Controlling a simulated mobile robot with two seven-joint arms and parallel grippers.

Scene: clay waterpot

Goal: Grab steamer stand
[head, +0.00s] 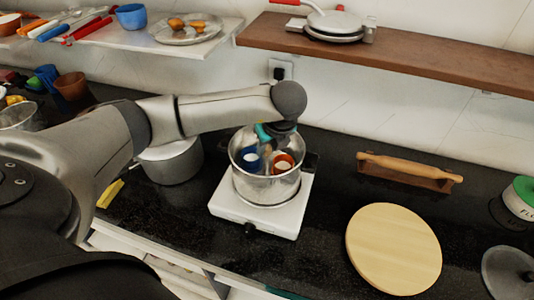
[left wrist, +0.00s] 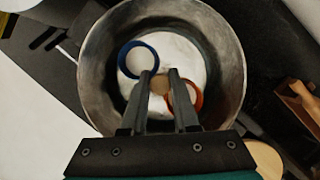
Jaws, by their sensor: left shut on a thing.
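A shiny metal pot (head: 254,184) stands on a white hot plate (head: 286,217); its wide rim (left wrist: 229,72) fills the left wrist view. Inside it are a blue ring-shaped cup (head: 251,163) and an orange one (head: 283,164), both with white contents. My left gripper (left wrist: 160,88) reaches down into the pot between the two. Its fingers are shut on a small tan-brown piece (left wrist: 160,85), apparently the steamer stand, mostly hidden by the fingers. In the head view my left wrist covers the back of the pot. My right gripper is out of view.
A lidded grey pot (head: 170,162) stands left of the hot plate. A round wooden board (head: 394,249) and a rolling pin (head: 410,168) lie to the right. Shelves with a brown board (head: 400,50) run above the back. Dark counter between is clear.

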